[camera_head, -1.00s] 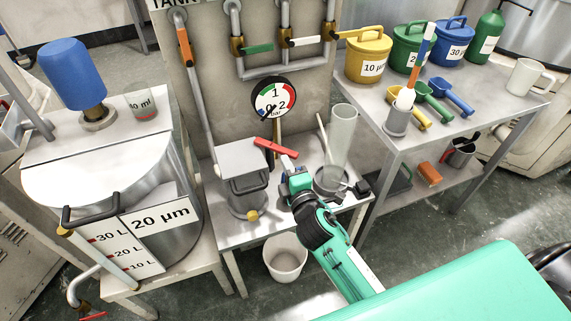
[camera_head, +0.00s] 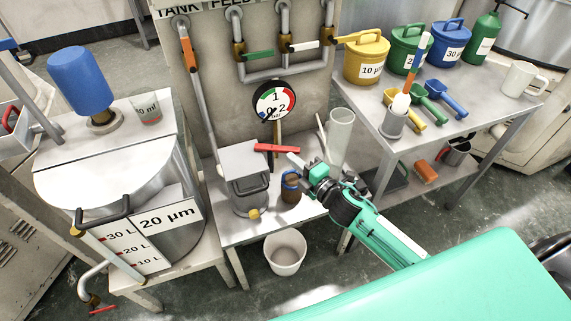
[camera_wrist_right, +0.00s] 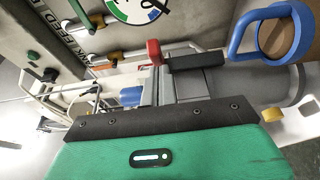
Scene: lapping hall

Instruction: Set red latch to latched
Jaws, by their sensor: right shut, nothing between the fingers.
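The red latch (camera_head: 277,148) is a red bar beside the upper right edge of the grey lidded box (camera_head: 243,160), below the pressure gauge. It lies nearly level in the head view. In the right wrist view a short red block (camera_wrist_right: 154,52), seemingly its end, shows below the gauge. My right gripper (camera_head: 295,161) is shut and empty, its tips just below the latch's right end. I cannot tell whether they touch it. My left gripper is not in view.
The pressure gauge (camera_head: 273,101) is close behind. A white bucket (camera_head: 285,253) is on the floor. A tank (camera_head: 105,190) stands at left.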

